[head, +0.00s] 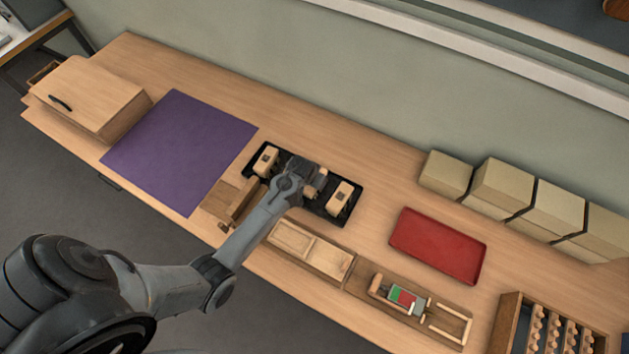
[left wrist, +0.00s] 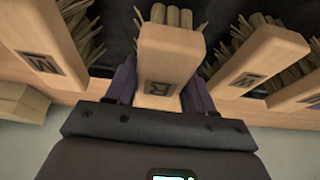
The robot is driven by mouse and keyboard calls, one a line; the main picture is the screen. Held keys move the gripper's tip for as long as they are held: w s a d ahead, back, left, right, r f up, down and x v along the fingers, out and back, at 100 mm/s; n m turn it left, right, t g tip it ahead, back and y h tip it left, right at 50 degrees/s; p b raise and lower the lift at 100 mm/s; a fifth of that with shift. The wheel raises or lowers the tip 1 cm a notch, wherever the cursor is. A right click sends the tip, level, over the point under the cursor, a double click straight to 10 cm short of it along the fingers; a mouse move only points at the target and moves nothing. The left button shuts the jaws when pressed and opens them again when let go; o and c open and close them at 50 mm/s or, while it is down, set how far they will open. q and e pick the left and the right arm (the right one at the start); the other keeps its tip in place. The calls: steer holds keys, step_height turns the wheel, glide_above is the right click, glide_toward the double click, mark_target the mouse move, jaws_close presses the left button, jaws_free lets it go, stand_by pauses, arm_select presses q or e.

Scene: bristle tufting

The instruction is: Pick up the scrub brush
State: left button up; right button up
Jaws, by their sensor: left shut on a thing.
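In the left wrist view, a pale wooden brush block (left wrist: 172,52) with a dark letter plate that looks like an R stands between my two purple fingers. My left gripper (left wrist: 160,92) is shut on this brush. Tan bristles show at the block's far end. In the head view, my left gripper (head: 308,184) is over the middle of the black tray (head: 318,208), and my wrist hides most of the held brush. Other lettered brushes lie to the left (left wrist: 50,50) and right (left wrist: 255,58) of it. I cannot tell whether the held brush is clear of the tray.
A purple mat (head: 180,150) and a wooden box (head: 90,95) are at the left. A red tray (head: 438,246), tan boxes (head: 500,187) and a wooden rack (head: 508,325) are at the right. Wooden trays (head: 312,250) line the front edge. Bench behind the black tray is clear.

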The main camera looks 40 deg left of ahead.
arm_select(q)
step_height(320, 180, up, 3)
steer(key=shift+r, duration=0.2)
steer(key=w+d+r+b, duration=0.1)
steer(key=w+d+r, duration=0.6)
steer(key=d, duration=0.1)
steer(key=shift+w+d, duration=0.35)
steer(key=shift+d, duration=0.05)
steer(key=o, duration=0.5)
steer(key=shift+c, duration=0.2)
steer(key=c, duration=0.3)
